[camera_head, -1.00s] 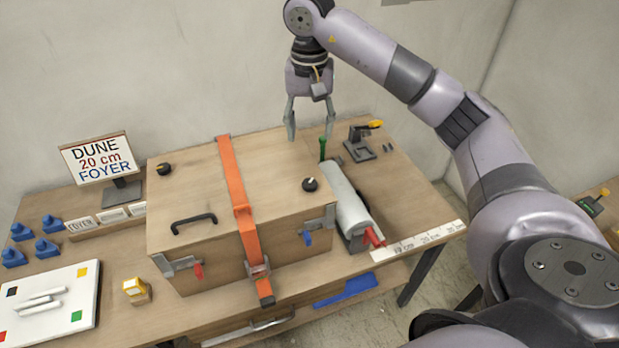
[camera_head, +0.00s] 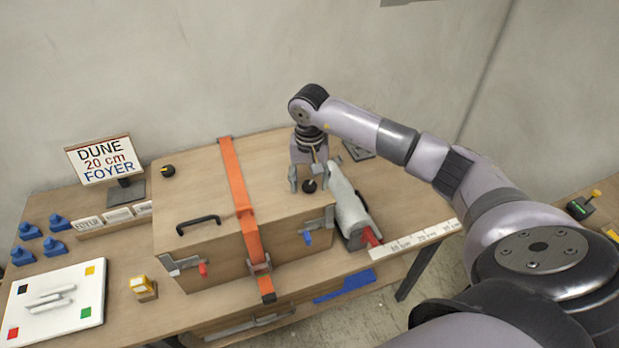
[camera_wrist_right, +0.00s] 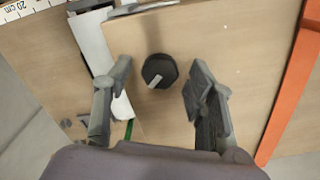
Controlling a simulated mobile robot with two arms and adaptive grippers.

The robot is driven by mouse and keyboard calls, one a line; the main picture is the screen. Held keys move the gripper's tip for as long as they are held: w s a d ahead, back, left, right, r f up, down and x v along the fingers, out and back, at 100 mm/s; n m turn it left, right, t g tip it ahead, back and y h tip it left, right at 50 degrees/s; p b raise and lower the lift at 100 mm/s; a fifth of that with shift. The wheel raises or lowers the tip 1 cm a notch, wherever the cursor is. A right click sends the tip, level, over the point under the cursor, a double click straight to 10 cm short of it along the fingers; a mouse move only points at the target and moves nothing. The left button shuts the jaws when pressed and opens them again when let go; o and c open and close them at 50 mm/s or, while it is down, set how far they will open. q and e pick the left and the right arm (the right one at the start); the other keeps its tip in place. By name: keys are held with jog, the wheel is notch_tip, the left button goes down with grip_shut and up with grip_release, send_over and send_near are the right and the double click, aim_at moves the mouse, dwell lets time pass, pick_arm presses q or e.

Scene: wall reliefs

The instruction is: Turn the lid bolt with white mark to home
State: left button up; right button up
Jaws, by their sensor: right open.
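The black lid bolt with the white mark (camera_wrist_right: 162,68) sits on the lid of the wooden crate (camera_head: 215,188), near its right edge. In the wrist view its white mark points to the lower left. In the head view the bolt (camera_head: 309,186) shows between the fingers of my right gripper (camera_head: 309,181). The gripper is open, one finger on each side of the bolt, with a gap on both sides in the wrist view. A second black bolt with a yellow mark (camera_head: 168,171) sits at the lid's back left. My left gripper is out of view.
An orange strap (camera_head: 238,185) crosses the crate left of the bolt. A black handle (camera_head: 198,222) and a blue-tipped latch (camera_head: 308,236) are at the front. A white roll (camera_head: 349,207) lies close on the right. A sign (camera_head: 100,158) stands at the left.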

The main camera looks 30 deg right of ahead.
jog(key=shift+c, duration=0.6)
jog(key=c, duration=1)
